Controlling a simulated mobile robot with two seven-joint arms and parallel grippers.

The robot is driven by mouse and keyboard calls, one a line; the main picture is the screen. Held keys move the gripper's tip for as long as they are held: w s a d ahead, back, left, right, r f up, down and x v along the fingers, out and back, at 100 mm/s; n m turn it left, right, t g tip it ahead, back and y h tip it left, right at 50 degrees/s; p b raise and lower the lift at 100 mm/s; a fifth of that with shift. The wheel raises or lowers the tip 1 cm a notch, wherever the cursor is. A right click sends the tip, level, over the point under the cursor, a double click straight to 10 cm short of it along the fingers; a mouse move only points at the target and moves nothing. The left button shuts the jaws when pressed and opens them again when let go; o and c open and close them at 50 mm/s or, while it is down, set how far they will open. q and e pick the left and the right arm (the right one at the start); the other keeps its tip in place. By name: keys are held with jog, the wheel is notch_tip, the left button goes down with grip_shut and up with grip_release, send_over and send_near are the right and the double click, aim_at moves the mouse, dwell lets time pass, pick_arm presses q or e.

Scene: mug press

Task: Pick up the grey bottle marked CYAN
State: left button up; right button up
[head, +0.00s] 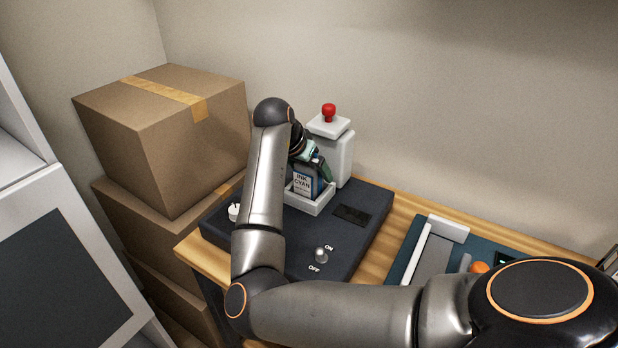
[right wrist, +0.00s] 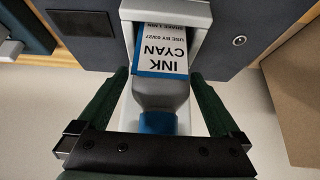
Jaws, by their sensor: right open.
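The grey bottle marked CYAN (right wrist: 161,95) has a white label reading INK CYAN and a blue cap. In the head view its label (head: 303,183) shows, with the rest partly hidden behind my right arm and gripper. It stands in a white holder (head: 309,207) on the dark machine. My right gripper (right wrist: 158,85) is open, its green fingers on either side of the bottle's cap and shoulder. In the wrist view, gaps show between the fingers and the bottle. In the head view the right gripper (head: 317,157) is at the bottle's top. My left gripper is out of view.
A white post with a red knob (head: 328,112) rises right behind the holder. The dark machine (head: 340,235) has an ON/OFF switch (head: 321,255). Stacked cardboard boxes (head: 165,140) stand at left. A teal device (head: 440,255) sits on the wooden table (head: 392,240) at right.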

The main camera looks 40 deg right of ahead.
grip_shut()
dwell(0.8)
jog(key=shift+r, duration=0.15)
